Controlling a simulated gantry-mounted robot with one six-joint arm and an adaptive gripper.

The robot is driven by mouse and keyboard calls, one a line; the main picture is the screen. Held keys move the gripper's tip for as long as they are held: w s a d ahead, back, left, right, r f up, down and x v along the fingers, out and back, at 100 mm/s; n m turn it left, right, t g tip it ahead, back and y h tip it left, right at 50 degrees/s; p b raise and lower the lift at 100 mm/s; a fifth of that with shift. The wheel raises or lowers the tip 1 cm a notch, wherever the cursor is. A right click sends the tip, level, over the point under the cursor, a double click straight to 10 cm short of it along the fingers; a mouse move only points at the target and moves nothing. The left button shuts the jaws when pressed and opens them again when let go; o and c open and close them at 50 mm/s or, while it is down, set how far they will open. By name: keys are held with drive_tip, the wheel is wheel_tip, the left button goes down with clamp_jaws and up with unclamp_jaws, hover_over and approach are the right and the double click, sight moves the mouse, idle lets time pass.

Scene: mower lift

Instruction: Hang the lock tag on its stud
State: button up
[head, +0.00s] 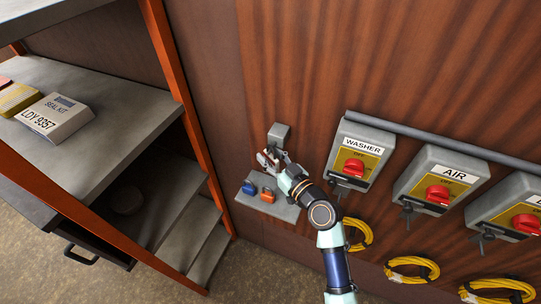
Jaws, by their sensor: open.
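My gripper (268,158) is open in front of the wood wall, just below a small grey box (280,132) and above a grey ledge. A small patch of red and white shows at its fingers; I cannot tell whether this is the lock tag or whether it touches the fingers. I cannot make out the stud in this view. My gripper and arm hide part of the wall and ledge.
The grey ledge (284,212) holds a blue item (249,188) and an orange item (267,196). To the right are switch boxes labelled WASHER (359,155) and AIR (440,184), with yellow cable coils (411,268) below. An orange-framed shelf (125,110) stands left.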

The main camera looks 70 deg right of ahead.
drive_tip(key=v, duration=1.2)
drive_tip(key=shift+w, duration=0.1)
drive_tip(key=w+a+r+n+y+p, duration=0.2)
drive_tip(key=w+a+n+y, duration=0.15)
drive_tip(key=w+a, duration=0.4)
drive_tip(key=w+a+r+n+y+p, duration=0.1)
drive_tip(key=w+a+r+n+y, duration=0.2)
drive_tip(key=w+a, duration=0.5)
drive_tip(key=a+r+g+y+p, duration=0.1)
drive_tip(key=a+r, duration=0.2)
drive_tip(key=a, duration=0.8)
drive_tip(key=a+r+g+y+p, duration=0.1)
drive_tip(key=a+r+y+p, duration=0.1)
drive_tip(key=a, duration=0.9)
drive_tip(key=shift+w+a+r, duration=0.3)
drive_tip(key=shift+a+r, duration=0.1)
drive_tip(key=shift+r, duration=0.5)
